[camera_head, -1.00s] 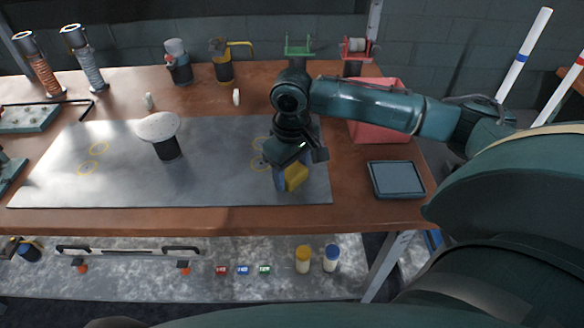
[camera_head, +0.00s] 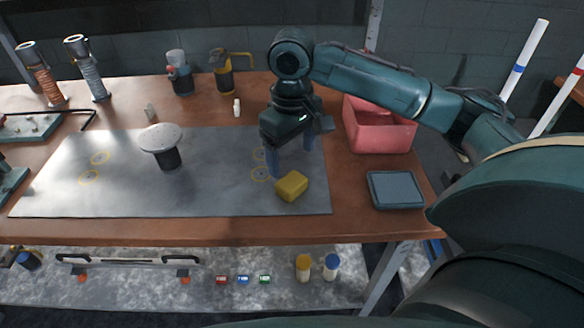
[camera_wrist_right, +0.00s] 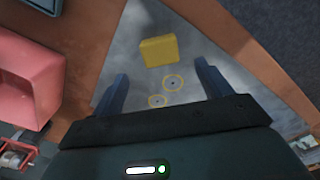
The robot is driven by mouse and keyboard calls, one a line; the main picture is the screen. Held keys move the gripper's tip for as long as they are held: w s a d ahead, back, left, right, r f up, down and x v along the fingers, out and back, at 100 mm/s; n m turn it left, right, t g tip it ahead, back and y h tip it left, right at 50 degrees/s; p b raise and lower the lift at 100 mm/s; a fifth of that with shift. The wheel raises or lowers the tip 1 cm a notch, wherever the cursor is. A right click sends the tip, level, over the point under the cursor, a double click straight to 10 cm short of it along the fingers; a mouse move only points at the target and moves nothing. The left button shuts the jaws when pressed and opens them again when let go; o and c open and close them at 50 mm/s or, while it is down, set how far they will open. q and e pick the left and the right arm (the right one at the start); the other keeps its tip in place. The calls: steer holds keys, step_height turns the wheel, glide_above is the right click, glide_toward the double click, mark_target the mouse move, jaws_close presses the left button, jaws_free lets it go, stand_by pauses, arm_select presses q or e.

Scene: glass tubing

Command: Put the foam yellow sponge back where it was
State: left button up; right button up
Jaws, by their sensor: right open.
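The yellow foam sponge (camera_head: 292,186) lies on the right part of the grey mat (camera_head: 215,195), near its front right corner. It also shows in the right wrist view (camera_wrist_right: 159,51), beyond the fingertips and apart from them. My right gripper (camera_head: 290,170) is open and empty, above the mat just behind the sponge. In the right wrist view its two fingers (camera_wrist_right: 160,82) are spread wide. Two yellow circles (camera_wrist_right: 172,83) are marked on the mat between the fingers and the sponge is outside them. My left gripper is not clearly in view.
A pink bin (camera_head: 378,128) and a dark square tray (camera_head: 395,190) stand to the right of the mat. The mat's front left is clear.

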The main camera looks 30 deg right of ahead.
step_height(320, 180, up, 4)
steer(key=shift+f, duration=0.1)
stand_by(0.6)
